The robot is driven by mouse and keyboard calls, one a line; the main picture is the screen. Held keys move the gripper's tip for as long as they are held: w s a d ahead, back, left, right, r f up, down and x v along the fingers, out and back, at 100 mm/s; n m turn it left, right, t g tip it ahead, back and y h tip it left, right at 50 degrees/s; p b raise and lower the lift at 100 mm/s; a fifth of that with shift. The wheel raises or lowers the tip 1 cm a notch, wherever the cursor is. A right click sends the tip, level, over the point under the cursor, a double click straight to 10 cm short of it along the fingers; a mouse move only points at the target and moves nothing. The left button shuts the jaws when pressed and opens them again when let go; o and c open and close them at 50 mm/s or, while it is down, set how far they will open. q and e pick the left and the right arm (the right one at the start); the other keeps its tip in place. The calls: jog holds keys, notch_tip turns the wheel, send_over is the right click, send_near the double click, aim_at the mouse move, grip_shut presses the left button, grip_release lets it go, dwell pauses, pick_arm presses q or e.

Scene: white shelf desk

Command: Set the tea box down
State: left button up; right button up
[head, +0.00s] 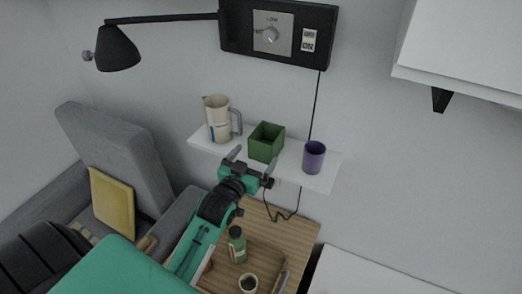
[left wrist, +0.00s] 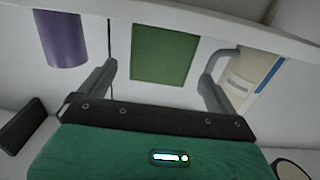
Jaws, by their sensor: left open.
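The green tea box (head: 266,142) stands upright on the white wall shelf (head: 203,142), between a jug and a purple cup. Its top looks open in the head view. My left gripper (head: 253,160) is in front of the shelf, just before the box. It is open, with its fingers spread apart. In the left wrist view the green face of the box (left wrist: 165,52) shows between the two fingers, with clear gaps on both sides. No finger visibly touches it. My right gripper is not in view.
A cream jug (head: 219,120) stands left of the box and a purple cup (head: 314,158) right of it. Below is a wooden table (head: 290,232) with a green bottle (head: 237,245) and a dark-filled cup (head: 248,283). A black lamp (head: 117,50) hangs upper left.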

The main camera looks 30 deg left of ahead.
pick_arm(q)
jog(key=s, duration=0.4)
jog(key=shift+s+d+b, duration=0.1)
jog(key=shift+s+b, duration=0.1)
jog(key=shift+b, duration=0.2)
